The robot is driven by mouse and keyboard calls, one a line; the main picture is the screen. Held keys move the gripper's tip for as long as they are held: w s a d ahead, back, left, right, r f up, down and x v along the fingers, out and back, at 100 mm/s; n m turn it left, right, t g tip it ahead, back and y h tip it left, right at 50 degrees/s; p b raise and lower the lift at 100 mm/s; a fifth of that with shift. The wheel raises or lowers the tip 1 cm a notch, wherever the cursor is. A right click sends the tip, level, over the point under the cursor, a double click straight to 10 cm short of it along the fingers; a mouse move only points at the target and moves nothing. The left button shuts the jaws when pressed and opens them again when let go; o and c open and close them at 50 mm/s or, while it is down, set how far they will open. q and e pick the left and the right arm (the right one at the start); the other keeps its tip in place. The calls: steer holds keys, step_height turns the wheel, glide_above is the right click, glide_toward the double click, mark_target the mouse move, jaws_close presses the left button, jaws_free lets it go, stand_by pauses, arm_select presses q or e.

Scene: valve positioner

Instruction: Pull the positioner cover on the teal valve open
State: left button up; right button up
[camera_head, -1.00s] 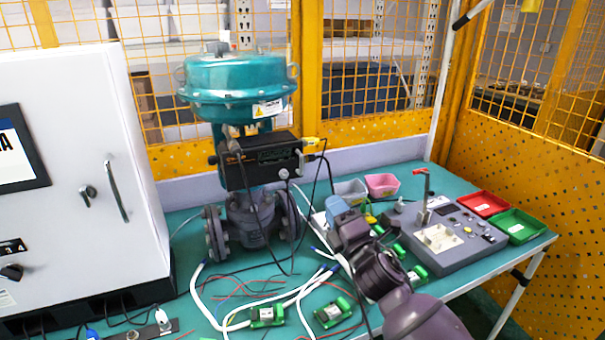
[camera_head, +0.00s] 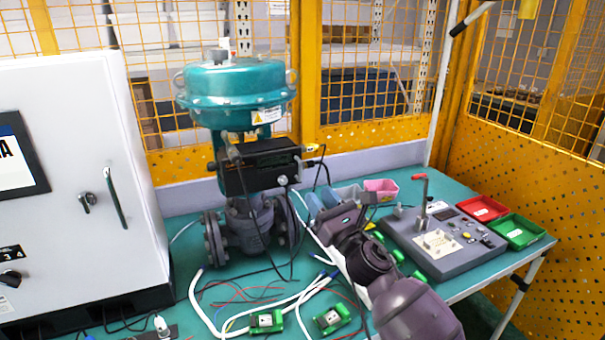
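The teal valve (camera_head: 236,92) stands at the left middle of the table, with its grey flanged body (camera_head: 250,232) below. The black positioner (camera_head: 262,172) is mounted on its front, under the teal dome. Its dark front cover looks closed, with no gap that I can make out. My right gripper (camera_head: 330,218) is on the end of my purple-grey arm coming from the lower right. It is to the right of and below the positioner, apart from it. Its fingertips are too unclear to tell open from shut. My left gripper is not in view.
A white cabinet (camera_head: 75,190) stands close on the left. Cables (camera_head: 295,300) and green modules (camera_head: 266,321) lie in front of the valve. A grey control box (camera_head: 440,243), a red tray (camera_head: 482,208), a green tray (camera_head: 515,231) and a pink bin (camera_head: 381,189) are to the right.

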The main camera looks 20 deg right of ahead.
mark_target(301, 173)
steer(key=x, duration=0.8)
steer(key=shift+p, duration=0.35)
steer(key=shift+s, duration=0.1)
steer(key=shift+c, duration=0.2)
jaws_close()
